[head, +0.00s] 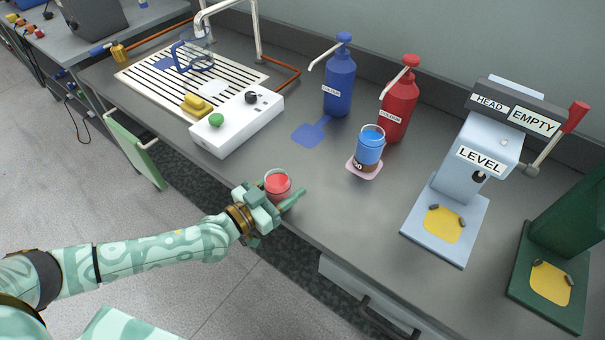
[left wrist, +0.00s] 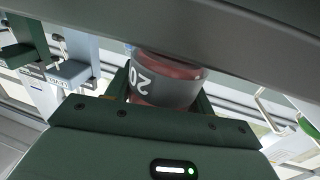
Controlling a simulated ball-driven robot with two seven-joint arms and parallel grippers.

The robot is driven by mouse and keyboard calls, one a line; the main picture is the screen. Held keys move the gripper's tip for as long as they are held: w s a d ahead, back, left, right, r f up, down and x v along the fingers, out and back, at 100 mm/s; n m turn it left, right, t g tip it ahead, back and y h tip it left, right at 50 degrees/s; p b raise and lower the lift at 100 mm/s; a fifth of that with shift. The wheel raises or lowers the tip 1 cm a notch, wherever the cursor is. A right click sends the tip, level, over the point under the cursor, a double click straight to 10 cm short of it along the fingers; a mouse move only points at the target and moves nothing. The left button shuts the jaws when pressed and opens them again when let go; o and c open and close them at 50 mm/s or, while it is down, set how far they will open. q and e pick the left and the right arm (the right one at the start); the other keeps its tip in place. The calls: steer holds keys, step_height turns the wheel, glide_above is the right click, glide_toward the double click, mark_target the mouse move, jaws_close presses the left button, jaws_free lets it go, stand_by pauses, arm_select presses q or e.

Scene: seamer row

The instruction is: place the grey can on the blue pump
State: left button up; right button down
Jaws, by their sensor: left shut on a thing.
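My left gripper (head: 268,203) is shut on the grey can (head: 278,184) at the front edge of the bench. The can is open at the top, with red inside. In the left wrist view the can (left wrist: 165,85) shows a dark grey band with a white "20", between the fingers. I cannot tell whether it touches the bench. The blue pump (head: 339,84) is a blue bottle with a white spout, standing at the back. A flat blue patch (head: 309,133) lies on the bench in front of it. My right gripper is not in view.
A red pump (head: 398,107) stands right of the blue pump. A clear can with blue inside and a brown band (head: 369,146) stands on a pink pad (head: 364,170). A white control box (head: 237,122) is on the left; a light-blue seamer (head: 455,185) is on the right.

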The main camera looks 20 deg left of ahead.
arm_select(q)
steer(key=shift+b+x, duration=0.35)
steer(key=shift+x, duration=2.4)
steer(key=shift+s+r, duration=0.1)
steer(key=shift+r, duration=0.05)
steer(key=o, duration=0.7)
steer(key=shift+f, duration=0.3)
steer(key=o, duration=0.4)
